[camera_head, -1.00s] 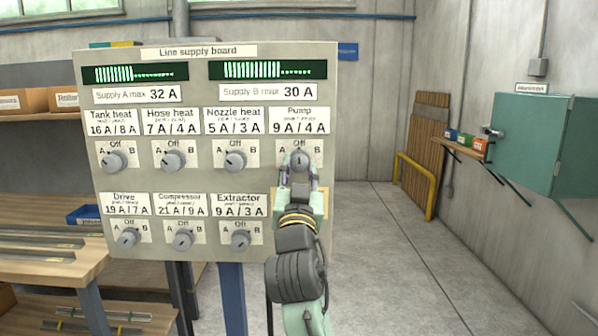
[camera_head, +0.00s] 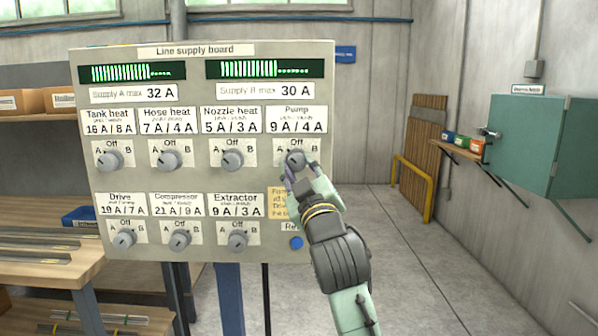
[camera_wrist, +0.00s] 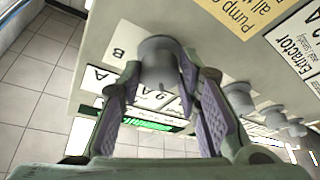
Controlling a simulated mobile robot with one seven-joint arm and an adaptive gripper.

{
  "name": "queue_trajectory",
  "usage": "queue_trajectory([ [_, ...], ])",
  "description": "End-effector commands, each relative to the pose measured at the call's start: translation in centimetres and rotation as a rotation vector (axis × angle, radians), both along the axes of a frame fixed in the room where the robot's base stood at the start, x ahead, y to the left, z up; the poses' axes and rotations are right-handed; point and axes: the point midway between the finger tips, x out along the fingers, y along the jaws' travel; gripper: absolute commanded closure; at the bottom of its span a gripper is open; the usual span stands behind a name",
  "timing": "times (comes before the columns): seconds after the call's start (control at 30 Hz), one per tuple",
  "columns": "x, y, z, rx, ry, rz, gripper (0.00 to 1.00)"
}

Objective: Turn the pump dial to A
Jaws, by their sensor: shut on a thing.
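The pump dial (camera_head: 296,158) is a grey knob at the upper right of the line supply board (camera_head: 262,68), under the "Pump 9 A / 4 A" label. Its plate reads A at left, Off on top and B at right. My gripper (camera_head: 298,167) reaches it from the lower right, rolled over, with its fingers on the knob's sides. In the wrist view the pump dial (camera_wrist: 160,57) sits between the two fingertips, with the B mark beside it. Its pointer is too small to read surely. The Supply A bar (camera_head: 125,72) is lit longer than half.
Other dials surround it: the nozzle heat dial (camera_head: 232,160) to the left and the extractor dial (camera_head: 238,241) below left. A yellow note (camera_head: 277,201) and a blue button (camera_head: 296,243) lie below the pump dial, near my arm. Free floor is to the right.

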Motion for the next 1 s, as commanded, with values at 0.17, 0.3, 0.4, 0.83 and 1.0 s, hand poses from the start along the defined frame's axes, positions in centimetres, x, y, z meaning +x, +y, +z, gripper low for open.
queue_trajectory([
  [0.17, 0.02, -0.06, -0.03, -0.044, 0.001, -0.001, 0.97],
  [0.3, 0.02, -0.05, -0.02, -0.056, 0.001, 0.0, 0.97],
  [0.4, 0.02, -0.04, -0.02, -0.058, 0.001, 0.0, 0.97],
  [0.83, 0.01, -0.04, -0.01, -0.056, 0.001, 0.0, 0.57],
  [1.0, 0.0, -0.04, 0.01, -0.056, 0.001, 0.0, 0.49],
])
